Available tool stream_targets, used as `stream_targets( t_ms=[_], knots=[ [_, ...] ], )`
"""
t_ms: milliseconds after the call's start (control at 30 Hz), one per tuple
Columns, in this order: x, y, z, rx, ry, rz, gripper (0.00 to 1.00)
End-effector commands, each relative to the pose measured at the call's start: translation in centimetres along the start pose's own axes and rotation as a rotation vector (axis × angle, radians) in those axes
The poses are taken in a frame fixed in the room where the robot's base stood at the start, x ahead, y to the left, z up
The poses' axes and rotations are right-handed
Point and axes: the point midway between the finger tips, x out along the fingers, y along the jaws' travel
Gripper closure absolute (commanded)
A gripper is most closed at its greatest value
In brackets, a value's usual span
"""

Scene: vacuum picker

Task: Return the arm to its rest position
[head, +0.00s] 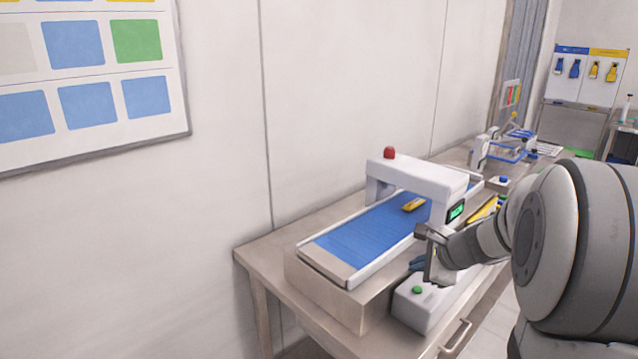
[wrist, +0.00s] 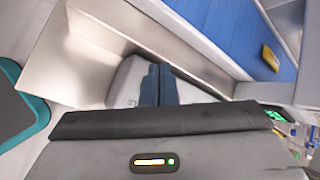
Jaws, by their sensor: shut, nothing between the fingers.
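My gripper (head: 418,264) is in front of the conveyor machine in the head view, above a white control box with a green button (head: 417,290). Its dark blue fingers (wrist: 158,84) show in the wrist view, closed together with nothing between them. In the head view my arm reaches in from the right edge, and it hides part of the table behind it.
A blue conveyor belt (head: 352,238) runs under a white arch (head: 425,176) with a red lamp. A yellow item (head: 413,204) lies on the belt; it also shows in the wrist view (wrist: 270,58). The table (head: 262,246) stands against a wall.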

Motion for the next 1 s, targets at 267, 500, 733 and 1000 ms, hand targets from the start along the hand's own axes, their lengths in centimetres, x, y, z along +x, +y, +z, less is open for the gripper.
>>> stream_targets(
  t_ms=[267,500,733,1000],
  knots=[
    [-5.1,12.3,9.6,-0.913,-0.049,0.305,1.00],
    [-9.8,20.4,9.8,-1.591,-0.059,0.538,1.00],
    [-11.4,22.4,8.8,-1.820,-0.050,0.626,1.00],
    [-11.5,22.4,8.8,-1.824,-0.049,0.629,1.00]
  ],
)
